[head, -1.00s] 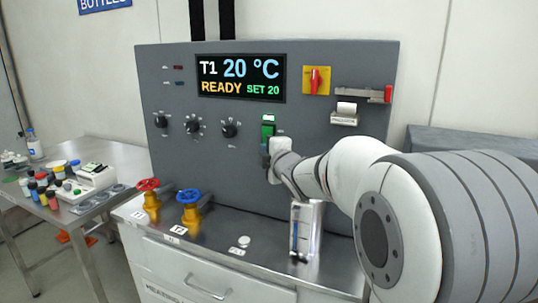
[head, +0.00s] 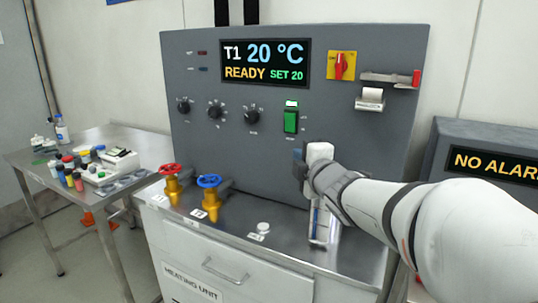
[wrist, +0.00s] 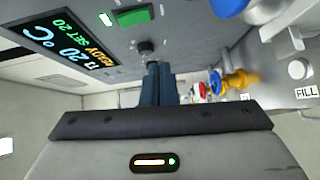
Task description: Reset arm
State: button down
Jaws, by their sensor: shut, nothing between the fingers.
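My gripper (head: 300,172) is in front of the lower part of the grey control panel (head: 390,135) in the head view, below and right of the green switch (head: 291,121). In the wrist view the dark fingers of my gripper (wrist: 160,72) are together with nothing between them. The green switch also shows in the wrist view (wrist: 133,17), off to one side of the fingers. The panel display (head: 265,63) reads T1 20 °C, READY, SET 20. My forearm reaches in from the right.
A red valve (head: 171,182) and a blue valve (head: 209,195) stand on the steel bench (head: 190,219) left of my gripper. A side table (head: 120,140) with bottles is at the left. A "NO ALARM" display (head: 492,165) is behind my arm at the right.

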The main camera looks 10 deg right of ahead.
jog(key=s+f+m+g+h+p, duration=0.1)
jog(key=s+f+m+g, duration=0.3)
jog(key=s, duration=0.4)
jog(key=s+f+m+g+h+p, duration=0.1)
jog(key=s+f+m+g+p, duration=0.2)
jog(key=s+f+m+g, duration=0.2)
jog(key=s+a+f+m+g+p, duration=0.1)
jog(key=s+f+m+g+p, duration=0.2)
jog(key=s+m, duration=0.7)
notch_tip(320, 180, down, 2)
jog(key=s+g, duration=0.2)
jog(key=shift+f+g+h, duration=0.15)
jog(key=shift+g+h, duration=0.15)
jog(key=shift+h, duration=0.1)
jog(key=shift+s, duration=0.1)
